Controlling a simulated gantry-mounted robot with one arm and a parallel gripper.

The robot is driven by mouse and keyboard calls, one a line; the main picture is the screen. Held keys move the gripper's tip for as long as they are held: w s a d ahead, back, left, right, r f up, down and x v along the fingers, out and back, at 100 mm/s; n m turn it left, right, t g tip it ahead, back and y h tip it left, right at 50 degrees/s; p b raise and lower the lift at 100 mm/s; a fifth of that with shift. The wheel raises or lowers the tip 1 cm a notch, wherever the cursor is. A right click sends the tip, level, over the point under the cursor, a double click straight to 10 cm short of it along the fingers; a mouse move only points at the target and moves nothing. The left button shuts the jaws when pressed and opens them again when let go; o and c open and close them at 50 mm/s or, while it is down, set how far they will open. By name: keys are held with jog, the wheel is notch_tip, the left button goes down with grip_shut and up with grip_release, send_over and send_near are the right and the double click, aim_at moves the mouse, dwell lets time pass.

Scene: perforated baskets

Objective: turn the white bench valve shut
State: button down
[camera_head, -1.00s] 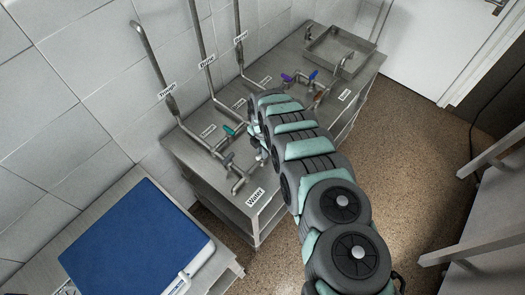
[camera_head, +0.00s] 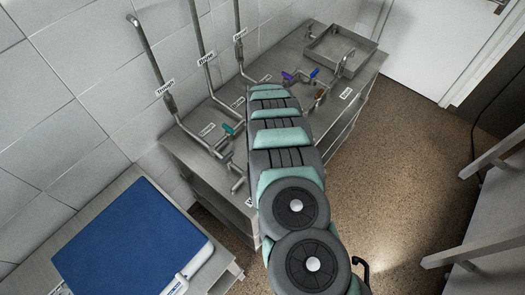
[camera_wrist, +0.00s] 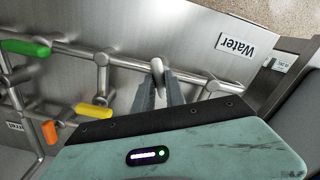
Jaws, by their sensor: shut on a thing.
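The white valve handle (camera_wrist: 157,66) shows in the wrist view on a steel pipe, near the middle of the picture. It looks set across the pipe, but its exact angle is hard to tell. My gripper (camera_wrist: 158,84) is shut on it, with one grey finger on each side. In the head view my arm covers the gripper and the white handle.
Green (camera_wrist: 26,47), yellow (camera_wrist: 93,111) and orange (camera_wrist: 50,132) handles sit on nearby pipes. A "Water" label (camera_wrist: 236,46) lies beside the pipe. The steel bench (camera_head: 190,157) stands against the tiled wall, with a blue-topped table (camera_head: 130,240) at left.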

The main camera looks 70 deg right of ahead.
jog(key=m+b, duration=0.1)
jog(key=m, duration=0.4)
jog(key=shift+m, duration=0.3)
dwell(0.4)
jog(key=c, duration=1.4)
grip_release()
notch_tip(320, 180, up, 11)
jog(key=shift+f+b, duration=0.1)
jog(key=shift+b, duration=0.4)
